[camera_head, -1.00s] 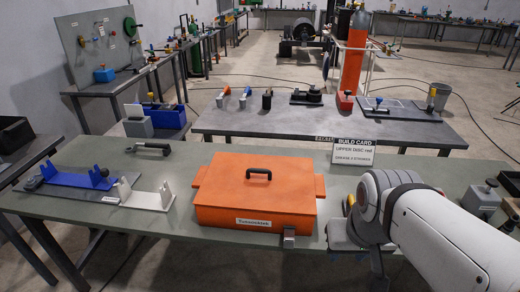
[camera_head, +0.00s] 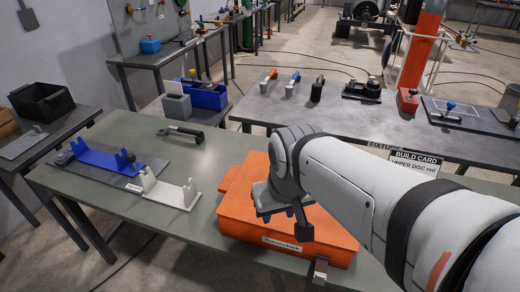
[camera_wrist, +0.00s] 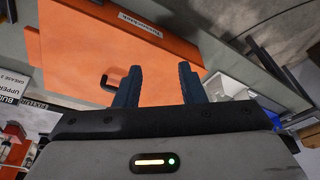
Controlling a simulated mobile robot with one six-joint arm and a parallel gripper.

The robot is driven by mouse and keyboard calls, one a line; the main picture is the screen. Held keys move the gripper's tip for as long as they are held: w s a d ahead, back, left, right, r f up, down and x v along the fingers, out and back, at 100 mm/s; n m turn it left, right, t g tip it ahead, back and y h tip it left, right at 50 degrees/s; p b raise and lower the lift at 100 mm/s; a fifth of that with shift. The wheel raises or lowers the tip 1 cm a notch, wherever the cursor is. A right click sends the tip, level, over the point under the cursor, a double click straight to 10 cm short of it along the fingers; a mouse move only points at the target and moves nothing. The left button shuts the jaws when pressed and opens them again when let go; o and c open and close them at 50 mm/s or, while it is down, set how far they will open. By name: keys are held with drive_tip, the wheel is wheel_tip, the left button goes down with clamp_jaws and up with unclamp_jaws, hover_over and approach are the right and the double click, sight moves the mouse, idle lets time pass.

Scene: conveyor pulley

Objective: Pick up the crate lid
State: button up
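The crate (camera_head: 250,228) is an orange box with a label and latch on its front, standing on the green-grey bench. Its orange lid (camera_head: 245,190) is in place, and my arm hides much of it in the head view. In the wrist view the lid (camera_wrist: 75,60) fills the left and middle, and its black handle (camera_wrist: 107,84) shows just left of one finger. My gripper (camera_wrist: 158,72) is open and empty over the lid. The handle is beside the fingers, not visibly between them.
A blue bracket (camera_head: 105,160) and a white bracket (camera_head: 165,190) stand on the bench at left. A dark-handled tool (camera_head: 180,133) lies behind them. The build card (camera_head: 415,165) stands behind the crate to the right. Bare bench lies left of the crate.

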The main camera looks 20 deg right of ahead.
drive_tip(key=shift+s+d+r, duration=0.1)
drive_tip(key=shift+s+d, duration=0.05)
drive_tip(key=shift+s, duration=0.25)
drive_tip(key=shift+o, duration=1)
drive_tip(key=shift+w, duration=0.35)
drive_tip(key=o, duration=0.6)
drive_tip(key=w+d+f+m, duration=0.1)
drive_tip(key=w, duration=0.1)
drive_tip(key=w+d+f+m+h, duration=0.1)
drive_tip(key=w, duration=0.2)
drive_tip(key=w+d+f+m, duration=0.1)
drive_tip(key=w+d, duration=0.1)
drive_tip(key=w, duration=0.1)
drive_tip(key=shift+w+m+h, duration=0.15)
drive_tip(key=shift+m+h, duration=0.15)
drive_tip(key=o, duration=0.6)
drive_tip(key=w+d+f+m+h, duration=0.1)
drive_tip(key=w+d+f+m, duration=0.2)
drive_tip(key=w+d+f, duration=0.2)
drive_tip(key=w+d, duration=0.1)
drive_tip(key=w, duration=0.1)
drive_tip(key=shift+w+d+f+t+b, duration=0.15)
drive_tip(key=shift+w+d+t+b, duration=0.15)
drive_tip(key=shift+w+d+b, duration=0.1)
drive_tip(key=shift+w+p+x, duration=0.1)
drive_tip(key=shift+p+x, duration=0.05)
drive_tip(key=shift+x, duration=1.75)
drive_tip(key=shift+w+p+x, duration=0.15)
drive_tip(key=shift+x, duration=1.75)
